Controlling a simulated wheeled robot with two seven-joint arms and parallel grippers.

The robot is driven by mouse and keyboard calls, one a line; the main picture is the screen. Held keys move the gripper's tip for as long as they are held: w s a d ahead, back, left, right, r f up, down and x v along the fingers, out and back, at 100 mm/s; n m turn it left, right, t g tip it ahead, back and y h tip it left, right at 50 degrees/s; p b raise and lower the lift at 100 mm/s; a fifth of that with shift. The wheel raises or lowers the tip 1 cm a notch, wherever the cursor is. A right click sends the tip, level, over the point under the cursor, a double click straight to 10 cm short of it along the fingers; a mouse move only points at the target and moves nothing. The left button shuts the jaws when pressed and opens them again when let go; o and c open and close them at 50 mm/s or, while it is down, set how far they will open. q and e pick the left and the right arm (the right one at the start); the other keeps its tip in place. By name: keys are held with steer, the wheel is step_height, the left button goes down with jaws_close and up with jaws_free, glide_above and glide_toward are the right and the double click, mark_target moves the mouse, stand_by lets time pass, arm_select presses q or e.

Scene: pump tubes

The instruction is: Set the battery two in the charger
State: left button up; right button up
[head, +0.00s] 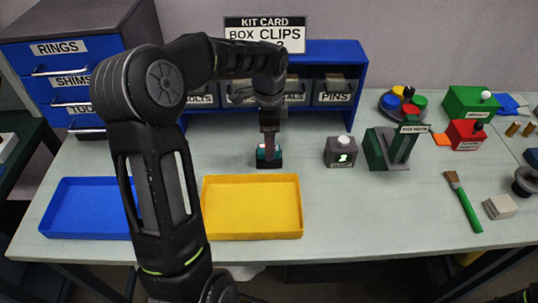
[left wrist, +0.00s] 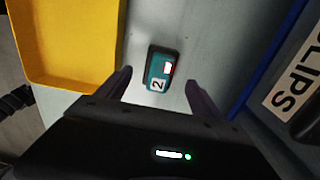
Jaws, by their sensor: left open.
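Battery two, a teal and dark block (left wrist: 163,66) marked with a 2, lies on the table between the yellow tray and the blue shelf. In the head view the battery (head: 268,158) shows small below my left gripper (head: 269,140). In the left wrist view my left gripper (left wrist: 158,80) is open, with one finger to each side of the battery's near end. No thing I see is clearly labelled as the charger. My right gripper is not in view.
A yellow tray (head: 252,235) and a blue tray (head: 85,235) lie in front. A blue shelf (head: 352,60) with labelled bins stands behind. Table space right of the yellow tray is clear.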

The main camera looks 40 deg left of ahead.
mark_target(261, 162)
arm_select(q)
step_height(261, 162, down, 4)
steer(key=shift+f+p, duration=0.15)
steer(key=shift+p, duration=0.25)
stand_by(0.3)
jaws_close()
stand_by(0.7)
